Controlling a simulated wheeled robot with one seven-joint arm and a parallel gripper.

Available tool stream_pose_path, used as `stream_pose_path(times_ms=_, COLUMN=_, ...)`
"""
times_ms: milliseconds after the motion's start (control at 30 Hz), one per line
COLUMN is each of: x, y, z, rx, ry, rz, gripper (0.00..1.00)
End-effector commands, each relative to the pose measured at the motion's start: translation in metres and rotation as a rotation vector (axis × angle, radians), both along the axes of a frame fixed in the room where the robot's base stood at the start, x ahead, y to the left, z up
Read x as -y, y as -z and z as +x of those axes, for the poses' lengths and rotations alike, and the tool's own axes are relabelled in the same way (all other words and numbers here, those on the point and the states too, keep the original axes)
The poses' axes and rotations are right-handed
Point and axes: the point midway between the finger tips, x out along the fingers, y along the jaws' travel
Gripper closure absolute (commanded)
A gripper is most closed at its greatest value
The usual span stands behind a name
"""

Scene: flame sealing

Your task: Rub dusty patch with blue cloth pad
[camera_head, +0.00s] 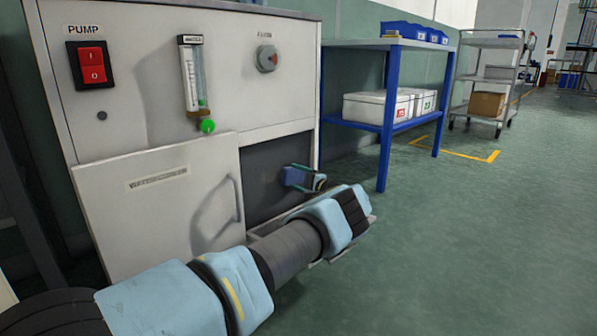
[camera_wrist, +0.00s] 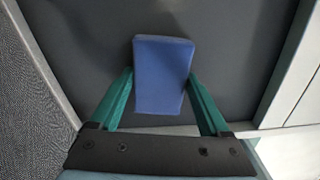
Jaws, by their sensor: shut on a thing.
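The blue cloth pad (camera_wrist: 162,72) is a block held between the two green fingers of my gripper (camera_wrist: 160,85) in the wrist view. In the head view the pad (camera_head: 296,178) shows at the dark recessed panel (camera_head: 283,153) in the lower right of the machine's front. My gripper is shut on the pad, and its far face points at the panel. I cannot tell whether the pad touches the panel. A faint brownish patch (camera_head: 268,176) shows on the panel just left of the pad in the head view. Any dust behind the pad is hidden.
A white door (camera_head: 160,200) with a handle is left of the recess. Above are a red pump switch (camera_head: 93,65), a flowmeter (camera_head: 193,75) and a knob (camera_head: 267,58). A blue-framed shelf (camera_head: 388,100) stands to the right. The floor at right is clear.

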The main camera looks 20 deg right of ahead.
Motion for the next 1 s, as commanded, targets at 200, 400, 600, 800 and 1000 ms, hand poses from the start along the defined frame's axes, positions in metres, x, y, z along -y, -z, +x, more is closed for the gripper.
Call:
stream_pose_path(times_ms=200, x=-0.01, y=-0.004, z=-0.002, rx=0.001, ry=-0.003, rz=0.002, gripper=0.64)
stream_pose_path(times_ms=400, x=-0.013, y=-0.002, z=-0.003, rx=0.001, ry=-0.004, rz=0.003, gripper=0.64)
stream_pose_path(times_ms=600, x=-0.023, y=-0.005, z=-0.008, rx=0.001, ry=-0.007, rz=0.004, gripper=0.64)
stream_pose_path(times_ms=800, x=-0.032, y=-0.005, z=-0.013, rx=0.0, ry=-0.006, rz=0.004, gripper=0.64)
stream_pose_path(times_ms=1000, x=-0.04, y=-0.004, z=-0.017, rx=0.001, ry=-0.007, rz=0.004, gripper=0.64)
